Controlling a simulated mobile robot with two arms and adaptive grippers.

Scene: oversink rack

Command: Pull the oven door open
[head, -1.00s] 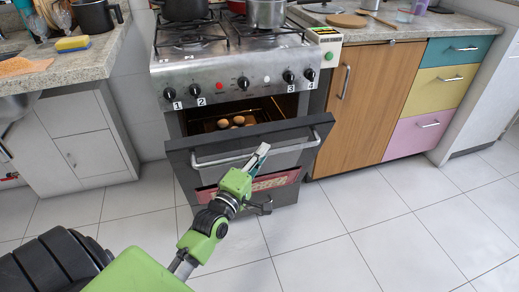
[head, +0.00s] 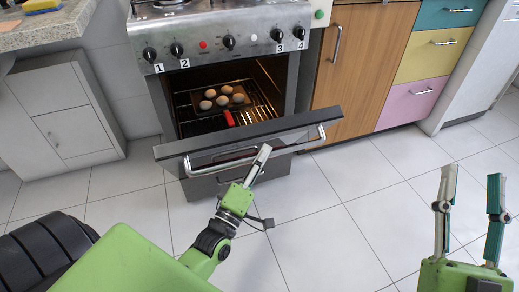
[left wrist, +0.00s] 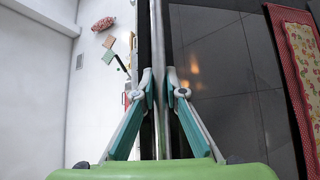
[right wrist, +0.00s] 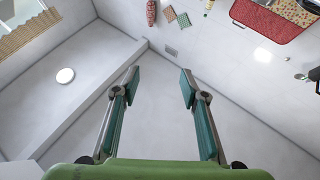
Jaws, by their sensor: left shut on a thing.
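The oven door (head: 200,148) is partly open, its top edge tilted out toward me and away from the oven front (head: 215,42). Its metal handle (head: 300,144) runs across the outer face. My left gripper (head: 265,152) is shut on the handle near its middle. In the left wrist view the handle (left wrist: 158,30) is a bar passing between the fingers (left wrist: 160,92). My right gripper (head: 471,176) is open and empty at the right, apart from the oven; its parted fingers also show in the right wrist view (right wrist: 160,75).
Inside the lit oven, a tray (head: 212,114) holds several round brown items, with a small red thing (head: 229,118) in front. A wooden cabinet (head: 362,60) and coloured drawers (head: 430,60) stand right of the oven. A grey cabinet (head: 60,115) is at left. The tiled floor (head: 340,230) is clear.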

